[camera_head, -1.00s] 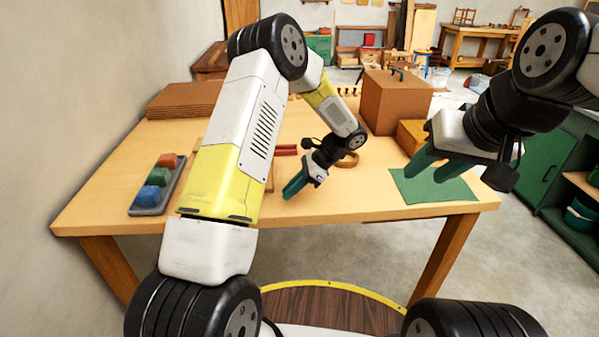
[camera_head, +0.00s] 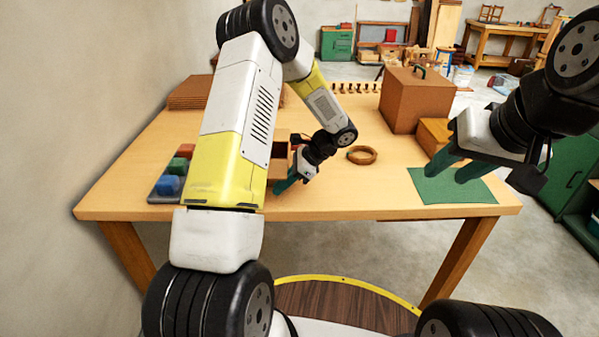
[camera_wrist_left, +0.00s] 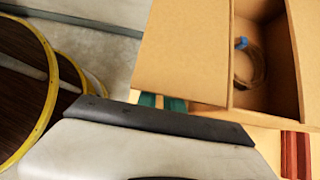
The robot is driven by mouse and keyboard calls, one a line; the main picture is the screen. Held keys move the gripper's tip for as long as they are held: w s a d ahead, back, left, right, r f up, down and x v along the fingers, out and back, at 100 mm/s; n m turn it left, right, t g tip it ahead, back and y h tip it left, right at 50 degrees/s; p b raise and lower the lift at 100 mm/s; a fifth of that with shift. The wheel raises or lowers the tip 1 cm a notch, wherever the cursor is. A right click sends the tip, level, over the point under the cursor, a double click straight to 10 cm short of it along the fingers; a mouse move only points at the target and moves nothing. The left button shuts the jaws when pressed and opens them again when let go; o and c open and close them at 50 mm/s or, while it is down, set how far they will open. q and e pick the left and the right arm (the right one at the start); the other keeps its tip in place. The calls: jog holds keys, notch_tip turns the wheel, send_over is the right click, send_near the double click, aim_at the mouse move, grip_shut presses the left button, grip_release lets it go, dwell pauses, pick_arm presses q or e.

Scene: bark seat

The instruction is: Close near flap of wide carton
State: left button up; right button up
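The wide carton (camera_head: 279,148) is a brown box on the table, mostly hidden behind my left arm in the head view. My left gripper (camera_head: 290,182) is at the carton's near side. Its teal fingers (camera_wrist_left: 161,101) sit close together, with their tips hidden by the flap; contact is unclear. My right gripper (camera_head: 455,166) is open and empty above the green mat (camera_head: 450,188).
A tray (camera_head: 164,198) with coloured blocks lies at the left. A wooden ring (camera_head: 362,155) lies right of my left gripper. A large brown box (camera_head: 415,100) stands farther back. Red bars (camera_wrist_left: 296,155) lie beside the carton. The table's front middle is clear.

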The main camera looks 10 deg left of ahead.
aim_at(281, 176)
pick_arm(q)
jog(key=shift+s+d+r, duration=0.1)
jog(key=shift+s+r, duration=0.2)
jog(key=shift+r, duration=0.5)
jog(key=shift+s+d+r, duration=0.1)
jog(key=shift+s+r, duration=0.15)
jog(key=shift+r, duration=0.5)
jog(key=shift+s+d+r, duration=0.1)
jog(key=shift+s+r, duration=0.2)
jog(key=shift+r, duration=0.5)
jog(key=shift+w+a+r, duration=0.1)
jog(key=shift+w+r, duration=0.15)
jog(key=shift+r, duration=0.9)
jog(key=shift+w+r, duration=0.2)
jog(key=shift+r, duration=0.9)
jog(key=shift+w+a+r, duration=0.2)
jog(key=shift+w+r, duration=0.5)
jog(key=shift+w, duration=0.2)
jog(key=shift+w+a+r, duration=0.2)
jog(key=shift+w+r, duration=0.5)
jog(key=shift+w, duration=0.2)
jog(key=shift+w+a, duration=0.2)
jog(key=shift+w, duration=0.55)
jog(key=shift+w+a, duration=0.2)
jog(key=shift+w, duration=0.6)
jog(key=shift+w+a, duration=0.2)
jog(key=shift+w, duration=0.55)
notch_tip(281, 176, up, 10)
